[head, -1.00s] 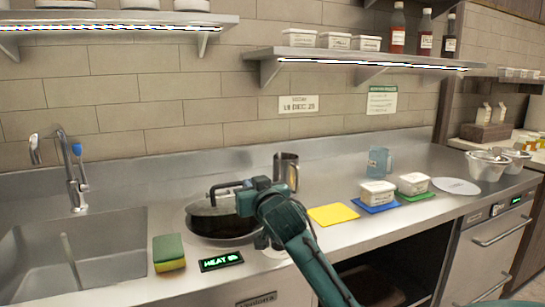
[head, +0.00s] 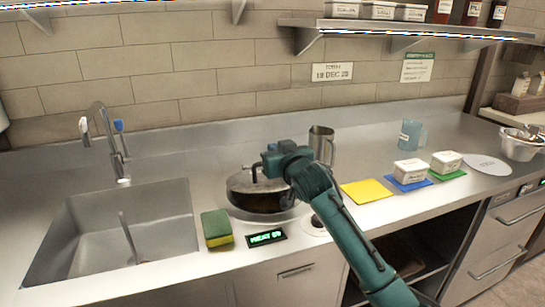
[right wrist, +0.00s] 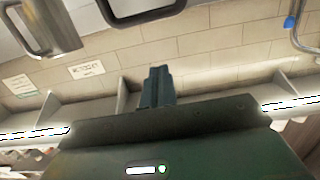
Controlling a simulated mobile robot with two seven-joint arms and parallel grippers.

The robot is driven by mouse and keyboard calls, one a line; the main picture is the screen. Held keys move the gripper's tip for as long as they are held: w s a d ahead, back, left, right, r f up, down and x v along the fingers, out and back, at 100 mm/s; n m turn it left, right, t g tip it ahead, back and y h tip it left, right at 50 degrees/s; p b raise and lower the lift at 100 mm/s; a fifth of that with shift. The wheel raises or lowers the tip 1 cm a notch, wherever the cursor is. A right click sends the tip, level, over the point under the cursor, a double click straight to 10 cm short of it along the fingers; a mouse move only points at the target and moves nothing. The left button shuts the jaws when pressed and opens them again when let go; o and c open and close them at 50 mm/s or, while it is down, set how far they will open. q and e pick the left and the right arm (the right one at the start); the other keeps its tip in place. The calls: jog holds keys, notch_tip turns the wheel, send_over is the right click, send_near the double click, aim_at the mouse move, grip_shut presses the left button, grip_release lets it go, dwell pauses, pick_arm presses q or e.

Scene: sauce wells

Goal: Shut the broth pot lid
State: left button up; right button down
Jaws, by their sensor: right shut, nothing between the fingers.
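The broth pot (head: 256,203) sits on the counter right of the sponge, with dark sides. Its metal lid (head: 243,183) lies over the top and has a dark loop handle (head: 255,171). My right gripper (head: 270,160) is shut and empty at the lid's upper right side, close to the handle; I cannot tell whether it touches. The arm hides the pot's right side, so I cannot tell if the lid is fully seated. In the right wrist view the shut fingers (right wrist: 157,85) show, with a dark loop (right wrist: 140,8) at the top edge. My left gripper is out of view.
A metal pitcher (head: 321,145) stands behind my right gripper. A sponge (head: 217,228) and a lit heat display (head: 266,237) are in front of the pot. A sink (head: 120,240) is at left. A yellow mat (head: 366,191) and white tubs (head: 410,170) are at right.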

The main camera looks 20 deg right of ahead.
jog(key=w, duration=0.5)
jog(key=shift+w+a+f, duration=0.1)
jog(key=shift+w+f, duration=0.15)
jog(key=shift+w, duration=0.15)
jog(key=shift+s+f+p, duration=0.15)
jog(key=shift+s+f, duration=0.1)
jog(key=shift+f, duration=0.35)
jog(key=shift+s+f+p, duration=0.15)
jog(key=shift+s+f, duration=0.1)
jog(key=shift+f, duration=0.35)
jog(key=shift+s+f, duration=0.3)
jog(key=shift+f, duration=0.35)
jog(key=shift+s, duration=0.1)
